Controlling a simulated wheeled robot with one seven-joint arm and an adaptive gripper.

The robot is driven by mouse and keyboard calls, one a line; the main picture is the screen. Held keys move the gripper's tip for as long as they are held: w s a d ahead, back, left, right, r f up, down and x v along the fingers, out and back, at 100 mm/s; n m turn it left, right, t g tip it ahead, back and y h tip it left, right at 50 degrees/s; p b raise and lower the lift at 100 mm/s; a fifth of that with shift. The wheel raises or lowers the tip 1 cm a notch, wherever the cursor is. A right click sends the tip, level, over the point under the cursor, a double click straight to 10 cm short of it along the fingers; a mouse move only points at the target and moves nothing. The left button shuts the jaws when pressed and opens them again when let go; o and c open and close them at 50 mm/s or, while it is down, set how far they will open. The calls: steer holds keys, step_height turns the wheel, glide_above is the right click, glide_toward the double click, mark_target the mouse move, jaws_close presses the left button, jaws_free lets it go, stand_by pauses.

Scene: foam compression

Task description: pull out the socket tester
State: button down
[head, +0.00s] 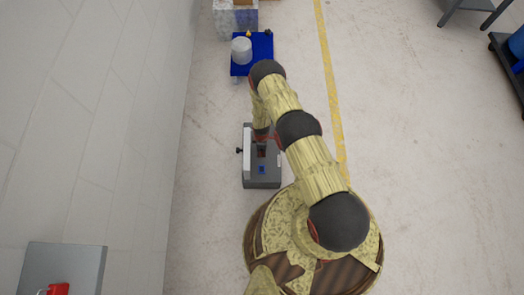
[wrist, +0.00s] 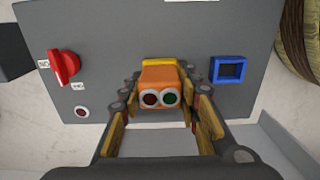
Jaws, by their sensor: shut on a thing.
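The socket tester (wrist: 160,80) is an orange block with a red and a green round light on its face, in the middle of the wrist view. My gripper (wrist: 160,88) has one finger on each side of it and is shut on it. The tester stands in front of the grey panel (wrist: 100,25); its back end is hidden, so I cannot tell how deep it sits. In the head view the grey box (head: 262,182) stands on the floor under my arm, and the tester is not clearly visible there.
The panel carries a red rotary switch (wrist: 66,67) at left, a small red light (wrist: 82,112) below it and a blue-framed socket (wrist: 229,69) at right. In the head view a blue table (head: 262,58) stands beyond, a wall (head: 90,110) at left, with open floor at right.

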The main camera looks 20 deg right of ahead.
steer(key=shift+r+p, duration=0.65)
steer(key=shift+r, duration=0.5)
stand_by(0.6)
steer(key=shift+r+p, duration=1.4)
steer(key=shift+r, duration=1)
